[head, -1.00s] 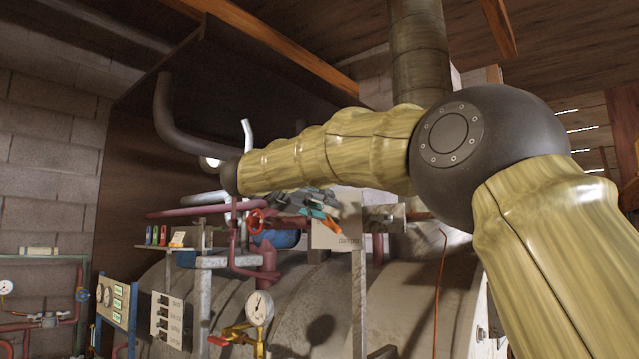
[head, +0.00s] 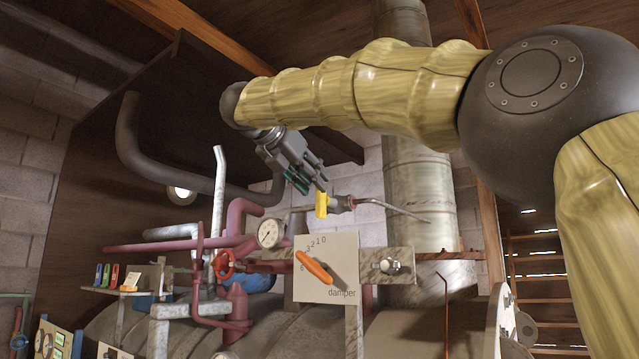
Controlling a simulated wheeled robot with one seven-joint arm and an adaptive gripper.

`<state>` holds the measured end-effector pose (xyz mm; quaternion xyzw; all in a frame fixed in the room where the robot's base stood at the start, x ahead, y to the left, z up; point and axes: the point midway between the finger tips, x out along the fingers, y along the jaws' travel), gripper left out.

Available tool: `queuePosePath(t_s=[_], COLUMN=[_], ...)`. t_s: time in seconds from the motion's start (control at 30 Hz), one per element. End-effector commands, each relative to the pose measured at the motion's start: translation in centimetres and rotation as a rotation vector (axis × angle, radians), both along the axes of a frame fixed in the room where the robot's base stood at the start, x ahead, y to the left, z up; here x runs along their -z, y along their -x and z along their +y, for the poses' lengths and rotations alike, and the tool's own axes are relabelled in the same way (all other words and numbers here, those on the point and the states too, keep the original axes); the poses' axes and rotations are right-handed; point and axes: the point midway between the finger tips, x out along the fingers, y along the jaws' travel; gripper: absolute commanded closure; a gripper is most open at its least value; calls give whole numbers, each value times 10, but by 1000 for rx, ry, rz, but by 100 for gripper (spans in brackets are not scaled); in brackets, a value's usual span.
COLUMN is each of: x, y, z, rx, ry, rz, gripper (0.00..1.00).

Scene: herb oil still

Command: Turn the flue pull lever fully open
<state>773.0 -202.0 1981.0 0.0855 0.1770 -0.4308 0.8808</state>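The flue pull lever appears to be the orange handle (head: 314,266) on a pale plate (head: 325,288) marked "damper". The handle slants from upper left to lower right. Its upper left end lies by the numbered scale, below the 3; some numbers are too small to read. My gripper (head: 309,181), with green on its fingers, hangs above the plate, apart from the orange handle. Its fingers look parted and nothing shows between them. A yellow piece (head: 321,205) on a valve-like fitting sits just below the fingertips; I cannot tell if they touch.
A metal flue pipe (head: 417,190) rises behind, with a thin rod (head: 395,208) in front. A pressure gauge (head: 270,234) and a red handwheel (head: 226,264) stand left of the plate. A dark hood (head: 200,85) hangs above. A bracket (head: 425,262) extends right of the plate.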

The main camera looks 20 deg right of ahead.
Motion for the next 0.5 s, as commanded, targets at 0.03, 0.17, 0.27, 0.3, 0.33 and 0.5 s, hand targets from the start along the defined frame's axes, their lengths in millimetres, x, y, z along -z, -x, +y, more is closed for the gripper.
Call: queuePosePath(t_s=[0.03, 0.17, 0.27, 0.3, 0.33, 0.5], x=[-1, 5, 9, 10, 11, 15], y=[-4, -12, -17, -19, -20, -22], z=[-6, -18, -24, -26, -27, -29], rx=[0, 0, 0, 0, -1, -1], ry=[-1, 0, 0, 1, 1, 0], rz=[1, -1, -1, -2, -2, -2], gripper=[66, 66, 66, 66, 66, 66])
